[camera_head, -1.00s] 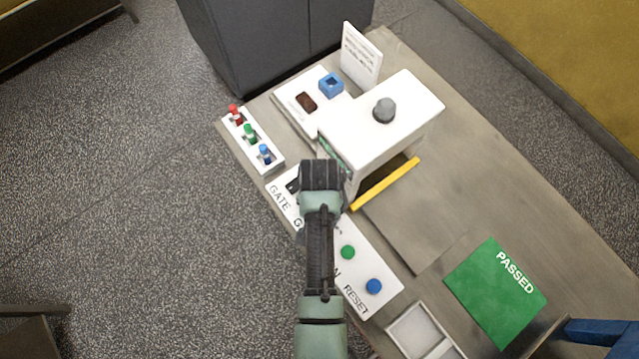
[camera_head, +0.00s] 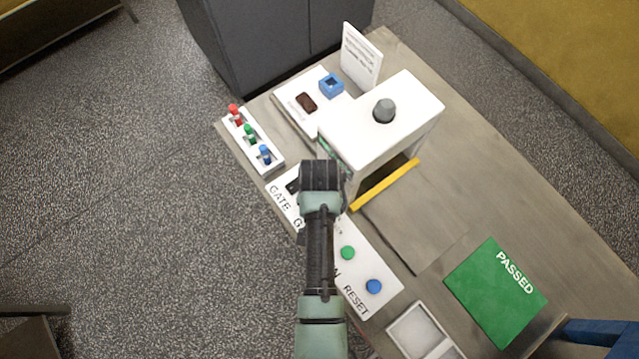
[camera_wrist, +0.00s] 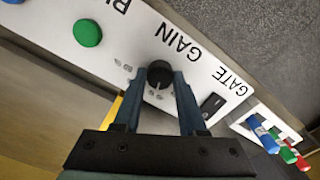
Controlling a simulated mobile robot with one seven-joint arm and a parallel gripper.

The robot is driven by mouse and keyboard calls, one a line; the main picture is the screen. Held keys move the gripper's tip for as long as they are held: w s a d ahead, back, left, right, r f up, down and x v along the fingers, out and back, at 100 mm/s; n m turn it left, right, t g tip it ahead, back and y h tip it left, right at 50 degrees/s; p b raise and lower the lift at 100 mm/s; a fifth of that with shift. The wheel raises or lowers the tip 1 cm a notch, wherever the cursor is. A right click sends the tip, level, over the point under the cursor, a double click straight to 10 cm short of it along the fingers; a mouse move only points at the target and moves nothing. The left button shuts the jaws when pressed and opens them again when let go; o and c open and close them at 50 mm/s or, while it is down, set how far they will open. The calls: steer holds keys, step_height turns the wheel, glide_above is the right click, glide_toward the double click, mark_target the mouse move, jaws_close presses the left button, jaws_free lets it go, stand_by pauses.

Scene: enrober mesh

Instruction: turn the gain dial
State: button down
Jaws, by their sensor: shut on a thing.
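The gain dial (camera_wrist: 159,74) is a small black round knob on a white panel (camera_wrist: 130,42), beside the printed word GAIN. In the wrist view my gripper (camera_wrist: 160,80) has its two fingers on either side of the dial, shut on it. In the head view my gripper (camera_head: 320,178) is over the panel, and my arm hides the dial and most of the word GAIN.
A black GATE switch (camera_wrist: 212,104) sits beside the dial. A green button (camera_head: 348,252) and a blue button (camera_head: 374,286) lie along the panel. A white machine housing (camera_head: 365,125) with a yellow bar (camera_head: 385,184) stands close by. A rack (camera_head: 252,142) holds red, green and blue pieces.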

steer(key=n+p, duration=0.2)
steer(key=n, duration=0.1)
steer(key=shift+r+n, duration=0.1)
steer(key=shift+n, duration=0.3)
steer(key=shift+w+n+p, duration=0.1)
steer(key=shift+n+p, duration=0.45)
steer(key=shift+n, duration=1.45)
steer(key=shift+c, duration=2.3)
jaws_free()
step_height(320, 180, up, 13)
steer(key=b, duration=0.1)
steer(key=shift+b, duration=0.35)
